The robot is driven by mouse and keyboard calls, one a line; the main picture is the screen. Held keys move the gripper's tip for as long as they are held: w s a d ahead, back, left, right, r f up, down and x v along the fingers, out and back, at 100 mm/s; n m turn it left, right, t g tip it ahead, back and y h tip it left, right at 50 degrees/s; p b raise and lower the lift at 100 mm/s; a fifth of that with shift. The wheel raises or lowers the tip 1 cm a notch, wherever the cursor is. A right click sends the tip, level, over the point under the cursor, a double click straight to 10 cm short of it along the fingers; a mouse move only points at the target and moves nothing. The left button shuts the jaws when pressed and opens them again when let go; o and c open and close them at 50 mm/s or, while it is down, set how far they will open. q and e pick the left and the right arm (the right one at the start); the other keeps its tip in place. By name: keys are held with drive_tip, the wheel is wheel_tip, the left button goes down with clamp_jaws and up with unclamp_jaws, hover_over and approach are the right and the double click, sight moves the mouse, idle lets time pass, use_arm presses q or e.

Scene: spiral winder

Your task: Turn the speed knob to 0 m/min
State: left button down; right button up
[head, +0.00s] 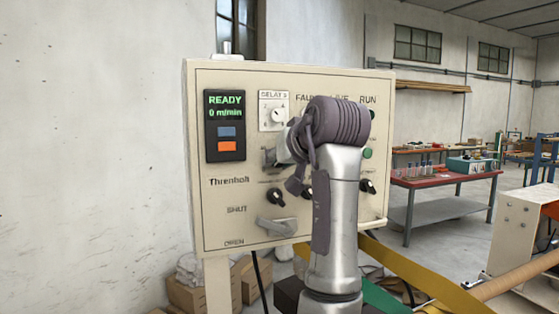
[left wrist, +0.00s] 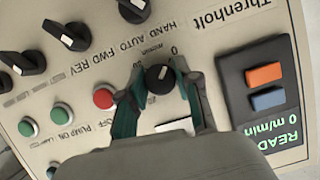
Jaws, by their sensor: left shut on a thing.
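The black speed knob (left wrist: 159,79) shows in the left wrist view, where the panel appears upside down. Its white mark points toward the upper right, on the side of the printed 0. My left gripper (left wrist: 157,76) is shut on this knob, with one teal finger on each side. In the head view my left gripper (head: 273,159) is at the middle of the control panel (head: 235,155), and its wrist hides the knob. The display (head: 225,107) reads READY and 0 m/min. My right gripper is not in view.
Other black knobs (left wrist: 75,37), a red button (left wrist: 103,98) and green buttons (left wrist: 62,111) sit close to the gripper. A SHUT/OPEN lever (head: 275,228) is lower on the panel. A red-topped bench (head: 440,178) stands behind at right, with yellow web (head: 420,275) nearer.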

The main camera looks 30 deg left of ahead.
use_arm(q)
drive_tip(key=shift+f, duration=0.15)
drive_tip(key=c, duration=0.8)
unclamp_jaws()
drive_tip(key=shift+w, duration=0.1)
drive_tip(key=v, duration=1.2)
drive_tip(key=shift+a, duration=0.1)
